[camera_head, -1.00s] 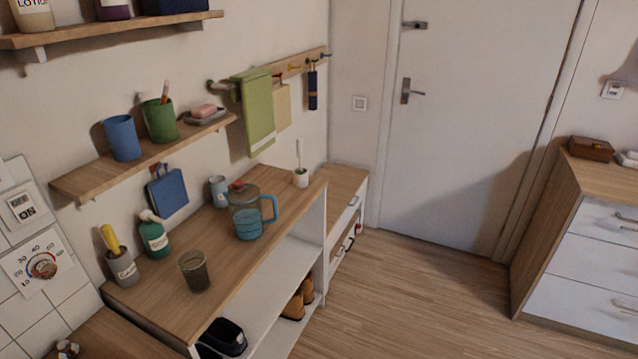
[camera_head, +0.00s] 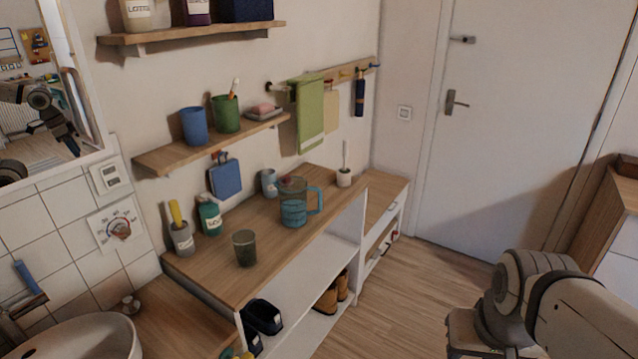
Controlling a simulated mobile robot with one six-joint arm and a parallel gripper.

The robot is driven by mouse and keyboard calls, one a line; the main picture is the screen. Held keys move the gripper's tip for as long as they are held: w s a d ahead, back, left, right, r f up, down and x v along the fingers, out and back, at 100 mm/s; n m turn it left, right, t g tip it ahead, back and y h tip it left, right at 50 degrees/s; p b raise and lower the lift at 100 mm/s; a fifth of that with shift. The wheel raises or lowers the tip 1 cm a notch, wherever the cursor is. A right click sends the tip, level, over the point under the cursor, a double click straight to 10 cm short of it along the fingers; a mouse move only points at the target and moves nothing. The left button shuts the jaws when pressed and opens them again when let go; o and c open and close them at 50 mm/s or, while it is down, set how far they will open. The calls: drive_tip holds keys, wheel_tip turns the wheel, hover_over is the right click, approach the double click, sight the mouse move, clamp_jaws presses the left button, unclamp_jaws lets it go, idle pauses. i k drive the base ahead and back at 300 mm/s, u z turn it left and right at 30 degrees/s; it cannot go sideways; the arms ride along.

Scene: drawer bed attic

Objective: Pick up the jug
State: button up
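My arm shows at the lower right, over the floor and well apart from the jug. My gripper's fingers cannot be made out in this view. Nothing blocks the view of the jug.
A dark cup (camera_head: 245,248), a green bottle (camera_head: 210,217), a grey pot (camera_head: 182,238) and a grey-blue mug (camera_head: 269,182) stand near the jug. A wall shelf (camera_head: 165,158) hangs above. A sink (camera_head: 85,340) is at lower left. Floor (camera_head: 400,300) is clear before the door.

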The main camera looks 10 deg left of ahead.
sight(292, 190)
drive_tip(key=z, duration=0.05)
drive_tip(key=i, duration=1)
drive_tip(key=u, duration=0.05)
